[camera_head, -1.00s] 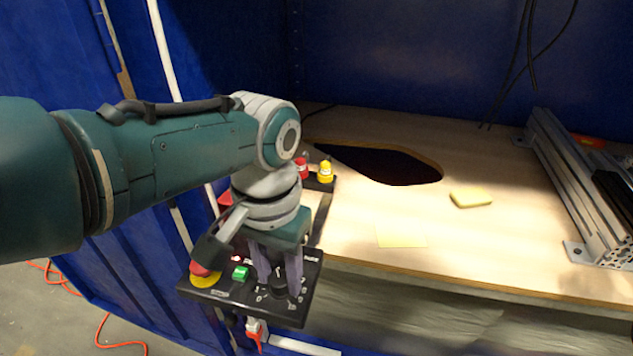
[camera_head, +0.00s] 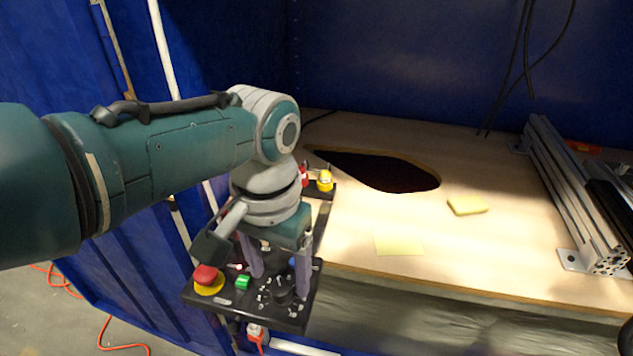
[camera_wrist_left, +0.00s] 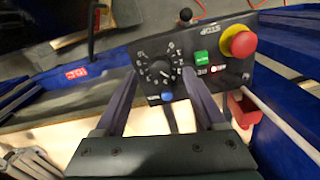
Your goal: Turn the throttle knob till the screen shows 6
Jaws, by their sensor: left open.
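The black throttle knob (camera_head: 282,291) sits on the dark control panel (camera_head: 228,302) at the front edge of the bench, ringed by white scale marks. It also shows in the left wrist view (camera_wrist_left: 160,70). My left gripper (camera_head: 281,287) is open, with its two fingers spread wide and apart from the knob, one on each side of it in the picture. I cannot read the knob's setting. No lit screen or number shows in either view. My right gripper is not in view.
The panel also holds a red emergency button (camera_head: 206,275) on a yellow base and a green button (camera_head: 242,283). Red and yellow parts (camera_head: 325,181) stand behind my wrist. The wooden bench has a dark hole (camera_head: 385,172), a sponge (camera_head: 467,205) and a metal frame (camera_head: 565,185).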

